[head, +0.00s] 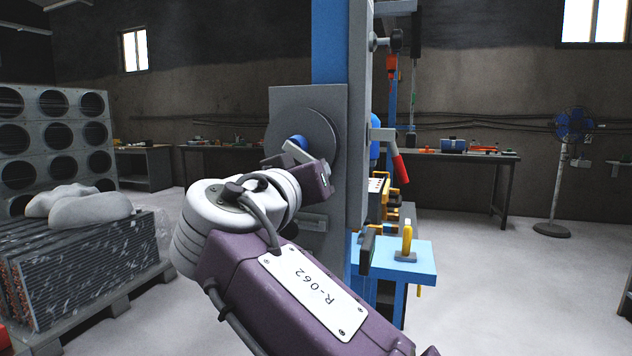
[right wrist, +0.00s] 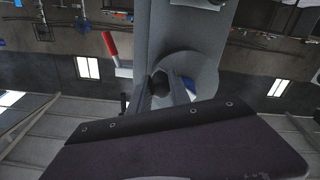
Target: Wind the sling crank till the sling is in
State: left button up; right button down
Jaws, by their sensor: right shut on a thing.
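The sling crank appears as a round grey disc (head: 318,135) on a grey plate of the blue and grey machine, with a blue part (head: 298,142) near its middle. My right gripper (head: 288,152) is at the disc's face and hides part of it. In the right wrist view, its two fingers (right wrist: 161,92) are closed around a dark round handle end (right wrist: 160,80). The grey disc (right wrist: 203,68) and a bit of blue show beside the right finger. I cannot make out the sling. My left gripper is not in view.
A red-handled lever (head: 400,168) sticks out on the machine's right side, above a blue table (head: 415,252). A pallet stack (head: 80,262) with grey sacks stands at left. A fan (head: 570,150) and workbenches are at the back.

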jog(key=shift+w+a+f+m+b, duration=0.15)
jog(key=shift+a+f+m+b, duration=0.35)
jog(key=shift+m, duration=0.5)
jog(key=shift+w+a+f+m, duration=0.25)
jog(key=shift+a+m, duration=0.35)
jog(key=shift+m, duration=0.75)
jog(key=shift+w+a+f+m, duration=0.25)
jog(key=shift+a+m, duration=0.35)
jog(key=shift+m, duration=0.8)
jog(key=shift+w+a+f+m, duration=0.2)
jog(key=shift+a+m, duration=0.4)
jog(key=shift+m, duration=0.75)
jog(key=shift+w, duration=0.1)
jog(key=c, duration=1.3)
grip_release()
jog(key=shift+o, duration=0.5)
jog(key=shift+w+f, duration=0.1)
jog(key=shift+a+f, duration=0.1)
